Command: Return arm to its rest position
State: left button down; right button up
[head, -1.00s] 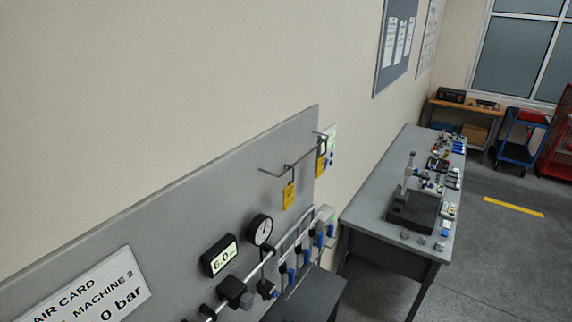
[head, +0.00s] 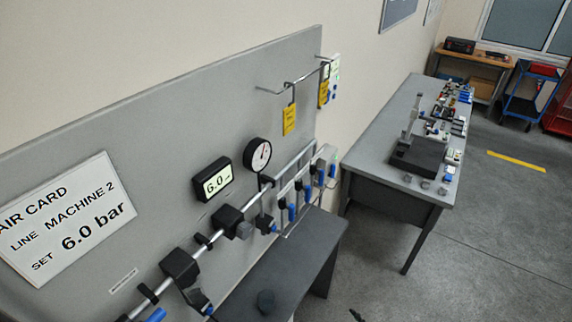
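Neither of my arms shows clearly in the head view, and I see no gripper fingers. A small dark tip (head: 357,315) cuts into the bottom edge; I cannot tell what it belongs to. The grey panel (head: 180,120) fills the left side. It carries a white card (head: 72,220) reading 6.0 bar, a digital display (head: 210,180) reading 6.0, a round dial gauge (head: 257,154) and an air line with black fittings (head: 180,268).
Yellow tags (head: 290,119) hang from a wire rack. A grey table (head: 362,160) with a dark stand (head: 417,157) and small parts is at right. Open floor (head: 480,250) lies at lower right.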

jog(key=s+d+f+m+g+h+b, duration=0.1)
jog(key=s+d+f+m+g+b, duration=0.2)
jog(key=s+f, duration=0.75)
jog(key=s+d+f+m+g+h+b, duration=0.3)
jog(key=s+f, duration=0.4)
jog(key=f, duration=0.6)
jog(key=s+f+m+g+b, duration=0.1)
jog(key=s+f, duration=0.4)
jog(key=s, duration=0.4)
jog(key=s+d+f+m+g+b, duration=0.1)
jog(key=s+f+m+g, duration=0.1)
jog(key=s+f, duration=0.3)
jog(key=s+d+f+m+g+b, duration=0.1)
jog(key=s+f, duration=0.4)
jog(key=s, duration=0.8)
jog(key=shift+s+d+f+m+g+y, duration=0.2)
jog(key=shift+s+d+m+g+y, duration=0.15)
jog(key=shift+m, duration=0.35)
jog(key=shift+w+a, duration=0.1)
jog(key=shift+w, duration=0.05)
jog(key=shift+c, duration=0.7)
